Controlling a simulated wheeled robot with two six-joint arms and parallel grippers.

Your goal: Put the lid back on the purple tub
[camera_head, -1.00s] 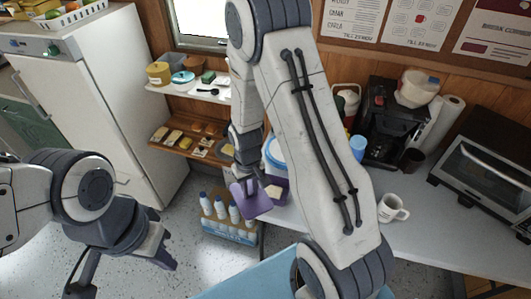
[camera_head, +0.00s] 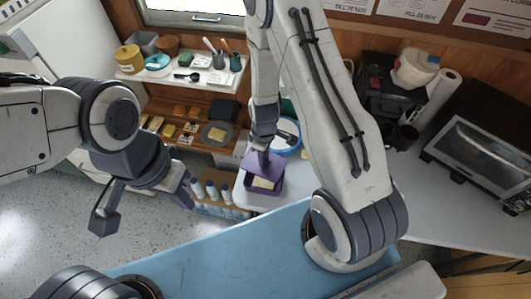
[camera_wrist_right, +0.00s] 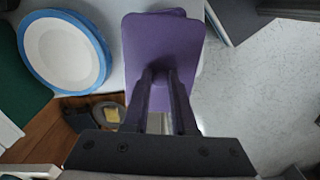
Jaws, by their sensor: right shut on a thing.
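The purple lid (camera_head: 256,164) is in my right gripper (camera_head: 264,153), which is shut on it. In the right wrist view the lid (camera_wrist_right: 160,48) extends beyond the two closed fingers (camera_wrist_right: 160,78). The purple tub (camera_head: 262,188) stands near the left end of the counter, with something pale inside. The lid is over the tub's back part, tilted, and leaves the front of the opening uncovered. I cannot tell whether lid and tub touch. My left gripper (camera_head: 143,208) is open and empty, over the floor at the left.
A blue-rimmed white round container (camera_head: 289,137) stands right behind the tub. Bottles in a carrier (camera_head: 212,192) are to its left. Wall shelves (camera_head: 185,72) hold tubs and food. A coffee machine (camera_head: 385,100) and a toaster oven (camera_head: 480,150) stand to the right.

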